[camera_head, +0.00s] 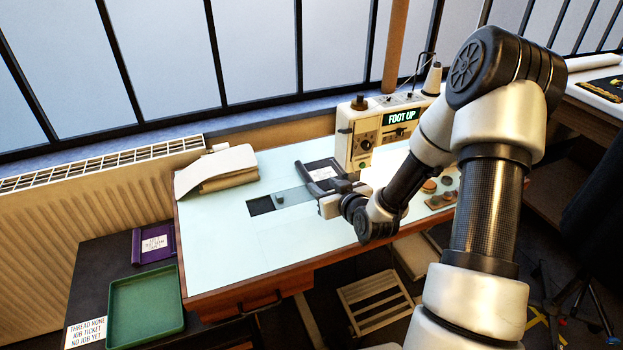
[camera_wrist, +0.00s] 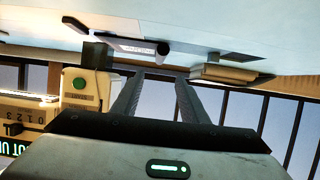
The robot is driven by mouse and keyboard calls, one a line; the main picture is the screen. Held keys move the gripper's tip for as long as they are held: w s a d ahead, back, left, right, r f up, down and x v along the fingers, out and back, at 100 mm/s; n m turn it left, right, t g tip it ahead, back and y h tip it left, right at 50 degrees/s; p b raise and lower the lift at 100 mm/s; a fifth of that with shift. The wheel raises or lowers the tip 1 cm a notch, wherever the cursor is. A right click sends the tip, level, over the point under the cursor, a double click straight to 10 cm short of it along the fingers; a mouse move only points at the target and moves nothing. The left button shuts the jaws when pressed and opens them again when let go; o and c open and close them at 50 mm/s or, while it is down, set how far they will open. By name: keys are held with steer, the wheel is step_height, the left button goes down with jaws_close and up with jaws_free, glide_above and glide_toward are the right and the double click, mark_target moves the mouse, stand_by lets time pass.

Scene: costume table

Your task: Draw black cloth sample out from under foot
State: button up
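The black cloth sample (camera_head: 314,166), with a white label, lies on the pale table top (camera_head: 225,235) just left of the sewing machine (camera_head: 360,137). The machine's display (camera_head: 401,116) reads FOOT UP. My gripper (camera_head: 330,188) is low over the table at the near side of the sample, partly covering it. In the wrist view, which is upside down, my gripper (camera_wrist: 160,76) has its fingers apart with nothing between them. The sample (camera_wrist: 115,41) shows beyond the fingertips, beside the machine head (camera_wrist: 85,92). The foot itself is not clearly visible, so I cannot tell whether it touches the sample.
A folded beige cloth (camera_head: 217,167) lies at the table's back left. A dark square (camera_head: 261,205) is set in the table top. A green tray (camera_head: 145,308) and a purple labelled sample (camera_head: 153,243) are on a lower dark surface at left. Small round items (camera_head: 437,187) sit at right.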

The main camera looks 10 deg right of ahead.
mark_target(306, 174)
steer(key=b+x, duration=0.1)
steer(key=x, duration=1.1)
steer(key=shift+w+a+f, duration=0.1)
steer(key=shift+w+f, duration=0.15)
jaws_close()
